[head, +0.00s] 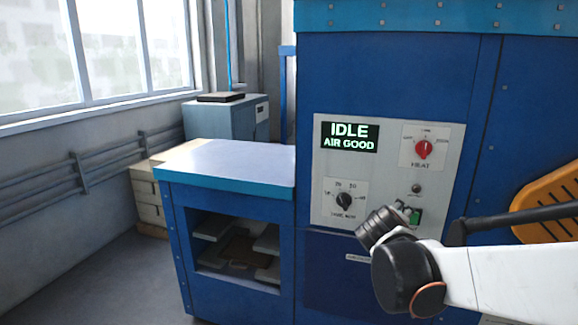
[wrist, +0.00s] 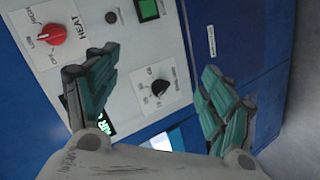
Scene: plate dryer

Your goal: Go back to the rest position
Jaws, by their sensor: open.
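The blue plate dryer (head: 390,80) stands upright at the right in the head view. Its grey panel carries a display (head: 349,137) reading "IDLE" and "AIR GOOD", a red heat knob (head: 423,149) and a black timer knob (head: 344,201). My gripper (wrist: 158,68) shows in the wrist view with its two teal fingers spread apart and nothing between them. The fingers are in front of the panel, which lies beyond them. In the wrist view the red heat knob (wrist: 52,34), the timer knob (wrist: 160,87) and a green button (wrist: 147,10) show. My left finger partly covers the display there.
A low blue cabinet (head: 225,178) with a pale top and an open shelf bay stands left of the dryer. An orange slotted part (head: 550,205) is at the right, behind my arm. A grey-blue box (head: 226,118) stands by the window. Open floor lies at lower left.

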